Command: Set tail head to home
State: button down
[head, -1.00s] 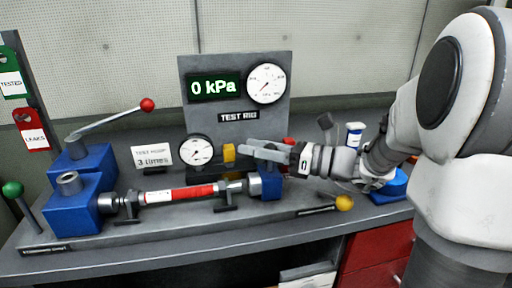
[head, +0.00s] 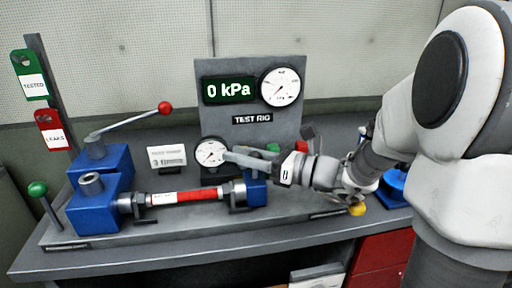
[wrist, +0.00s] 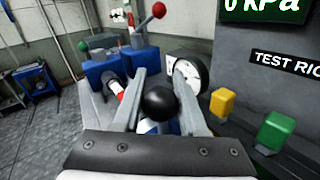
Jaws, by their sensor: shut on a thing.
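The tail head is the small blue block (head: 257,194) at the right end of the rig in the head view, partly behind my gripper. The red hose (head: 185,195) with a white label lies between it and the larger blue block on the left. My gripper (head: 236,155) is above the tail head. In the wrist view a black ball knob (wrist: 158,102) sits between my fingers (wrist: 160,85), and my gripper is shut on it. What the knob is fixed to is mostly hidden below it; some blue shows there.
The gauge panel (head: 252,133) reading 0 kPa stands behind the rig, with a small dial (head: 211,153) close to my fingers. A yellow button (wrist: 222,103) and a green one (wrist: 275,132) are at the right. A red-knobbed lever (head: 135,117) rises at left.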

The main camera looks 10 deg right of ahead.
jog(key=shift+a, duration=0.5)
jog(key=shift+c, duration=2.3)
grip_release()
jog(key=shift+a, duration=0.15)
jog(key=shift+s+d, duration=0.15)
jog(key=shift+d, duration=0.3)
jog(key=p+v, duration=0.2)
jog(key=v, duration=0.9)
jog(key=shift+s, duration=0.15)
